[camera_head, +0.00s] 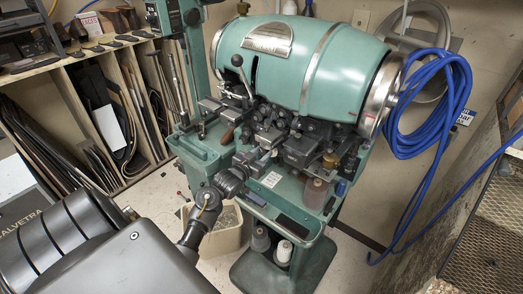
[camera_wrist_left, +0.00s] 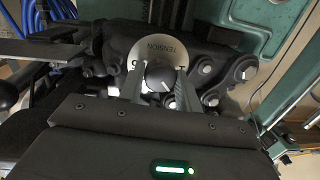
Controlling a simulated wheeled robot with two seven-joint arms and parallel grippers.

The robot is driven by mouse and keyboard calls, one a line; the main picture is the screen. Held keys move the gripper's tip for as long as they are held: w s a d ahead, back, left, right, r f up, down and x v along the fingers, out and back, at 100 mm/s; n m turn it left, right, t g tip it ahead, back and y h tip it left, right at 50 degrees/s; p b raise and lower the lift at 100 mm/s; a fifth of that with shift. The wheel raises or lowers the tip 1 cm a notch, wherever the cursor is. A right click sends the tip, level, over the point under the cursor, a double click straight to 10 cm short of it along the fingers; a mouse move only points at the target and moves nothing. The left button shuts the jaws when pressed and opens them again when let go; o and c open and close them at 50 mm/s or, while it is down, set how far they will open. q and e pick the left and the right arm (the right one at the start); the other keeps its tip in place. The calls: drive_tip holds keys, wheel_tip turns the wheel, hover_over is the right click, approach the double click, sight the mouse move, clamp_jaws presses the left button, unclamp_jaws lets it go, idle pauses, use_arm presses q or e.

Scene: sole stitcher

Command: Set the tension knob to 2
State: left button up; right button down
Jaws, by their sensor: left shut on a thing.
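The tension knob (camera_wrist_left: 160,76) is a round dark knob in front of a pale round dial plate (camera_wrist_left: 158,49) lettered TENSION. The plate's lettering appears turned in the left wrist view. A white mark shows on the knob's face; I cannot read any number it points to. My left gripper (camera_wrist_left: 160,88) has one finger on each side of the knob and is shut on it. In the head view my left gripper (camera_head: 252,162) reaches the front of the green stitching machine (camera_head: 300,65), and the knob cannot be made out there. My right gripper is not in view.
Dark machine parts and bolts crowd around the knob. A blue hose (camera_head: 432,100) hangs at the machine's right. A bin (camera_head: 222,235) stands on the floor below my left wrist. Shelves (camera_head: 95,95) with tools stand at the left.

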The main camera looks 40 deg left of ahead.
use_arm(q)
drive_tip(key=shift+n, duration=0.3)
idle(0.4)
drive_tip(key=o, duration=1)
drive_tip(key=shift+s, duration=0.1)
drive_tip(key=s+b, duration=0.3)
drive_tip(key=s, duration=0.7)
drive_tip(key=shift+s+d+r, duration=0.25)
drive_tip(key=shift+d+r, duration=0.15)
drive_tip(key=shift+d, duration=0.05)
